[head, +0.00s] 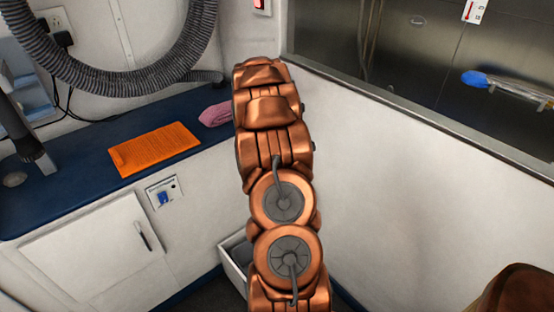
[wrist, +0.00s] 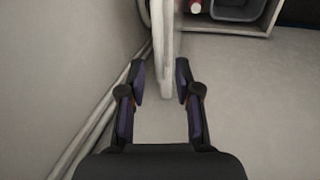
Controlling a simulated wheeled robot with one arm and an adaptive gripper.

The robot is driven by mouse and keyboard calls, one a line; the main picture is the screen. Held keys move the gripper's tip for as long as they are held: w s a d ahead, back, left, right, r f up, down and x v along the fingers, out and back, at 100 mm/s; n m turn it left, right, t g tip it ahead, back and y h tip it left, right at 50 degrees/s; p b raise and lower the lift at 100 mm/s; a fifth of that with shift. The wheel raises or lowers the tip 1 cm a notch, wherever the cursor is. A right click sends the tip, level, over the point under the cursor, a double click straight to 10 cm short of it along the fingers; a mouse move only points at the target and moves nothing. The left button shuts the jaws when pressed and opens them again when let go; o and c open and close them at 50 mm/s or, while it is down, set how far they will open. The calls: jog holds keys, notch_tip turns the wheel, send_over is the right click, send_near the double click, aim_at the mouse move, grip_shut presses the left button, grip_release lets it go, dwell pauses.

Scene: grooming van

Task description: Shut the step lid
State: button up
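In the wrist view my gripper (wrist: 160,75) is open, its two dark fingers apart. A pale upright panel (wrist: 163,40), seen edge-on, reaches down between and just beyond the fingertips; it looks like the raised step lid. I cannot tell whether either finger touches it. Right of the panel is an open pale box (wrist: 268,20), likely the step, with a grey bin and a red-and-white item inside. In the head view part of a white open box (head: 232,268) with something grey inside shows left of my copper arm. My arm hides the rest, and the gripper is out of sight there.
A pale wall with pipes (wrist: 100,118) runs close on the left in the wrist view. Bare floor (wrist: 240,85) lies to the right. In the head view a blue counter (head: 75,195) holds an orange sheet (head: 153,148) and a pink cloth (head: 216,114).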

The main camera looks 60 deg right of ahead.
grip_shut()
dwell(0.3)
